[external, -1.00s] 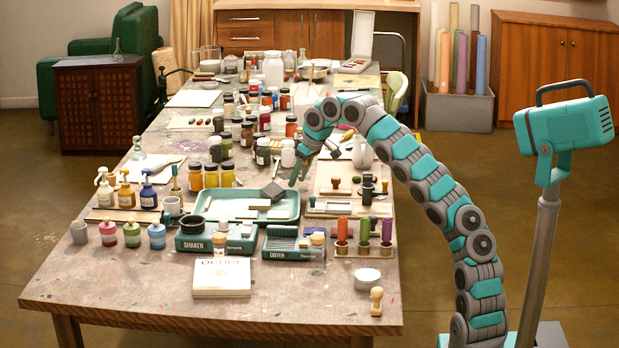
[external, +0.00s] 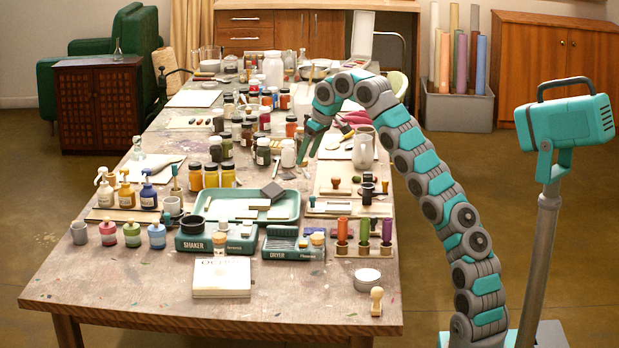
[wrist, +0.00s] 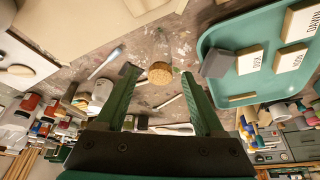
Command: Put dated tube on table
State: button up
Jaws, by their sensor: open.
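My gripper (external: 302,160) hangs over the table (external: 110,275), just behind the green tray. Its two green fingers are spread open in the wrist view (wrist: 159,78). A round tan cork (wrist: 160,74) shows between the fingertips, with a faint clear shape above it that may be a glass tube. I see no finger touching it. No date or label can be read, so I cannot tell whether this is the dated tube. In the external view I cannot make out a tube at the fingertips.
The green tray (wrist: 206,75) holds white labelled blocks and a grey block (wrist: 217,63). A white jar (external: 288,154) and many pigment jars stand left of my gripper. A pale jug (external: 363,150) stands to the right. The table's front left is bare.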

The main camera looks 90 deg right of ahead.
jog(key=p+v, duration=0.1)
jog(key=v, duration=0.2)
jog(key=shift+s+a+r, duration=0.1)
jog(key=shift+r, duration=0.25)
